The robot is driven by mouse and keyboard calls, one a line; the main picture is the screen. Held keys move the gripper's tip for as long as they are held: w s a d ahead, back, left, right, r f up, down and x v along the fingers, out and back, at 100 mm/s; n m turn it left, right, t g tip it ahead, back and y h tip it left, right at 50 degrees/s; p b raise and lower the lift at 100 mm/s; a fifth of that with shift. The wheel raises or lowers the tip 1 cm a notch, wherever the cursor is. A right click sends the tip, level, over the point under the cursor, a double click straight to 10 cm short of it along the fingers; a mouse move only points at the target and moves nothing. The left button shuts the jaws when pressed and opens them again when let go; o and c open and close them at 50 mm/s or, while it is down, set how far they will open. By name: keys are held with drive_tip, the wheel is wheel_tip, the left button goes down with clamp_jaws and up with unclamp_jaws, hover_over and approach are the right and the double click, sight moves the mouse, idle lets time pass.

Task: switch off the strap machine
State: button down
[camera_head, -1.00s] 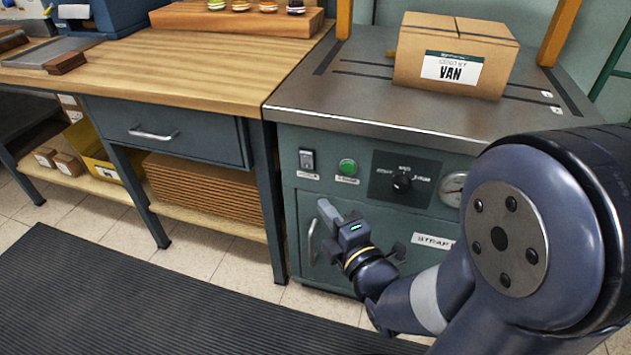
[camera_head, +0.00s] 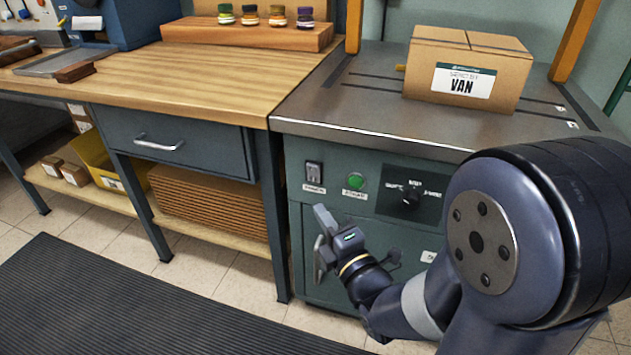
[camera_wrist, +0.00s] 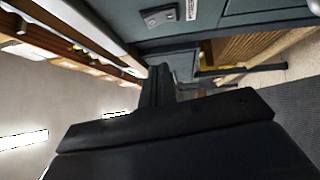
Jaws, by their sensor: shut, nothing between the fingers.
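The strap machine (camera_head: 345,270) is a green cabinet with a steel top (camera_head: 385,105). Its front carries a dark rocker switch (camera_head: 314,173) at the left, a green button (camera_head: 356,181) beside it, and a black rotary knob (camera_head: 411,196). The rocker switch also shows in the wrist view (camera_wrist: 159,16), sideways near the top. My gripper (camera_head: 322,217) is shut and empty, in front of the panel, just below the switch and button and apart from the switch. The gauge is hidden behind my arm.
A cardboard box labelled VAN (camera_head: 465,75) sits on the machine's top. A wooden workbench (camera_head: 190,75) with a drawer (camera_head: 170,140) stands at the left, with small jars on a wooden riser (camera_head: 250,34). A black ribbed mat (camera_head: 130,300) covers the floor in front.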

sight(308, 170)
drive_tip(key=w, duration=0.3)
drive_tip(key=w+a, duration=0.1)
drive_tip(key=w, duration=0.2)
drive_tip(key=w+r+b, duration=0.1)
drive_tip(key=w, duration=0.2)
drive_tip(key=shift+w+a+r, duration=0.1)
drive_tip(key=shift+w+a, duration=0.1)
drive_tip(key=shift+r, duration=0.1)
drive_tip(key=shift+w+r+m+g+p, duration=0.2)
drive_tip(key=shift+r+m+g+p, duration=0.2)
drive_tip(key=shift+p, duration=0.7)
drive_tip(key=shift+f, duration=0.4)
drive_tip(key=shift+b, duration=0.3)
